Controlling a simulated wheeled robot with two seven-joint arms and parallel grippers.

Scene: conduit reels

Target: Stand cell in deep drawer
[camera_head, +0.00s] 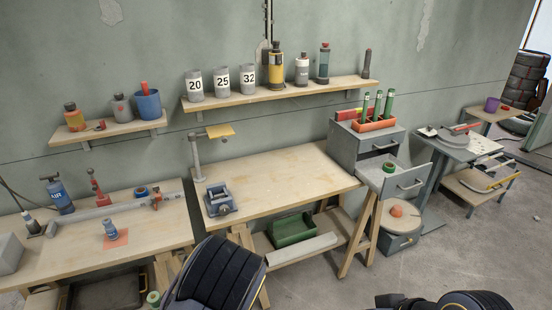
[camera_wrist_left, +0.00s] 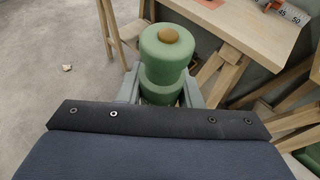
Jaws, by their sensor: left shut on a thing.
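In the left wrist view my left gripper (camera_wrist_left: 162,92) is shut on a green cylindrical cell (camera_wrist_left: 164,50) with a brown knob on its end. The head view shows a small green round end (camera_head: 153,298), likely this cell, low in front of the left bench; the fingers are hidden there. A grey cabinet (camera_head: 345,146) stands right of the middle bench.
An orange rack (camera_head: 372,126) with several green cylinders sits on the cabinet. The left bench (camera_head: 165,222) carries a rail, bottles and a clamp. The middle bench (camera_head: 285,178) is mostly clear, with a blue-grey fixture (camera_head: 220,200). A side table (camera_head: 450,146) stands to the right. Floor in front is open.

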